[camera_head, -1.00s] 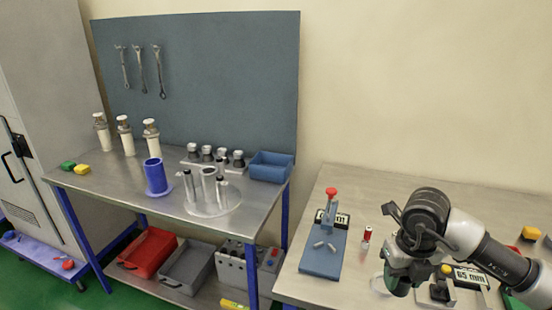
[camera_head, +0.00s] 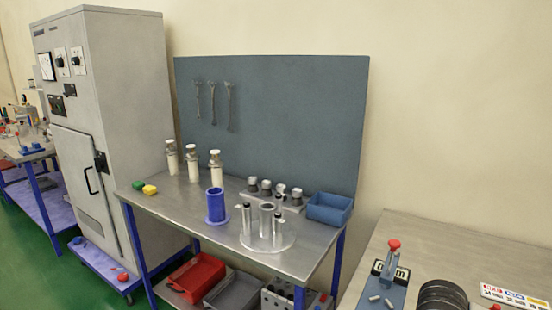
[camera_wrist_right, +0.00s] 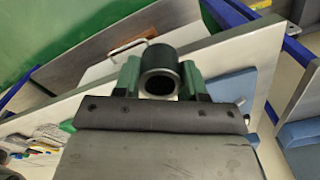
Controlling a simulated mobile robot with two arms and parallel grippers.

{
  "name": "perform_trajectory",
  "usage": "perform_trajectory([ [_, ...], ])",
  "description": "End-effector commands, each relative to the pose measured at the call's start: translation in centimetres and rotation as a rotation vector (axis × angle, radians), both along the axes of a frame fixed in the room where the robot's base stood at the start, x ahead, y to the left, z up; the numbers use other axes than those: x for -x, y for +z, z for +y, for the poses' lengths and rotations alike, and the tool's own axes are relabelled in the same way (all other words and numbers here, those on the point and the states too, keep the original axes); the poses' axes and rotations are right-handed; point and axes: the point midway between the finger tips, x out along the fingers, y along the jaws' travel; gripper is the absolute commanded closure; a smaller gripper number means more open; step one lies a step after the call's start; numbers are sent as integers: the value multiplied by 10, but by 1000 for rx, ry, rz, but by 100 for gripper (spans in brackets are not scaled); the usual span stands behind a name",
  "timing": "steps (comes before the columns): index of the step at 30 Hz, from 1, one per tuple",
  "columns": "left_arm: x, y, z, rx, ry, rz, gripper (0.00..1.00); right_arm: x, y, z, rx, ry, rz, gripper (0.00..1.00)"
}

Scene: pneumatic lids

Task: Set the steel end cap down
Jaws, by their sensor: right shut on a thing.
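In the right wrist view my right gripper (camera_wrist_right: 160,82) is shut on a short dark grey cylinder with a round open bore, the steel end cap (camera_wrist_right: 159,58). The cap sits between the two green fingers, its open end facing the camera. In the head view only a dark joint of my right arm shows at the bottom right; the gripper and the held cap are out of that frame. My left gripper is in neither view. A row of similar dark and silver caps stands on a rack (camera_head: 268,203) on the steel bench (camera_head: 180,205).
The bench also holds a blue cylinder (camera_head: 216,205), a round fixture with upright rods (camera_head: 266,244), a blue bin (camera_head: 329,209), and several white cylinders (camera_head: 193,165). Bare metal shows near its front edge. A second table (camera_head: 440,245) at right carries a red-knobbed fixture (camera_head: 390,275).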

Motion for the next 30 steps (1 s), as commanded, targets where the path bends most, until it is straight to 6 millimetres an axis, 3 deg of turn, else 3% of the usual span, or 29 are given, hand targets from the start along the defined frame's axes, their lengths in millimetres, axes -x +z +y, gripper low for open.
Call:
perform_trajectory([
  [6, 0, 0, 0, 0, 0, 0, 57, 8, -4, 25, -2, 560, -9, 92],
  [12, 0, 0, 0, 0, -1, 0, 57, 14, -7, 39, -1, 921, -11, 92],
  [18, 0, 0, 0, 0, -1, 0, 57, 16, -8, 43, 3, 1065, -13, 92],
  [26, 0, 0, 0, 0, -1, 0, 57, 16, -9, 43, 2, 1075, -12, 92],
  [30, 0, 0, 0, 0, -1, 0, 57, 19, -31, 45, -10, 1066, -5, 92],
])
